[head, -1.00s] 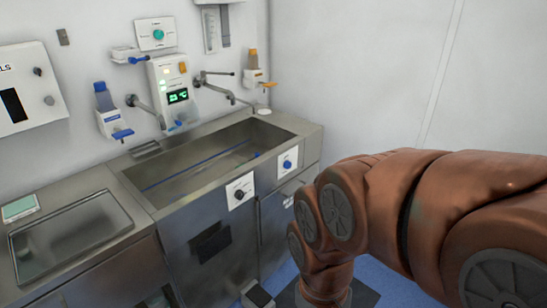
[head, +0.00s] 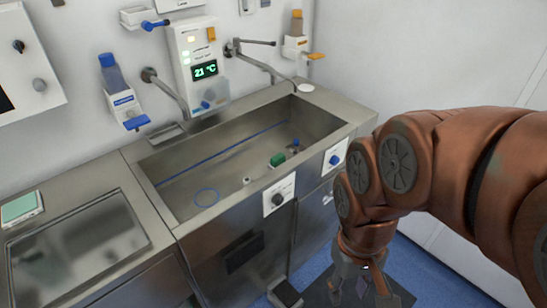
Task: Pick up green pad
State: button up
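A small green pad (head: 278,160) lies inside the steel sink basin (head: 165,197), near its front wall and right of the middle. My gripper (head: 362,290) hangs low at the bottom of the head view, in front of the sink cabinet and to its right. It is apart from the pad, with the sink's front wall between them. Its fingers are small and dark in the picture, so I cannot tell whether they are open or shut. I see nothing held.
Dispensers (head: 123,105) hang on the wall. A steel tray (head: 75,250) lies on the left counter. A dark pedal (head: 287,293) is on the floor.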

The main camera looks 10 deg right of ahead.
aim_at(278, 159)
jog(key=u, duration=3.95)
jog(key=k, duration=1.7)
jog(key=z, duration=1.5)
jog(key=i, duration=0.3)
jog(key=z, duration=0.1)
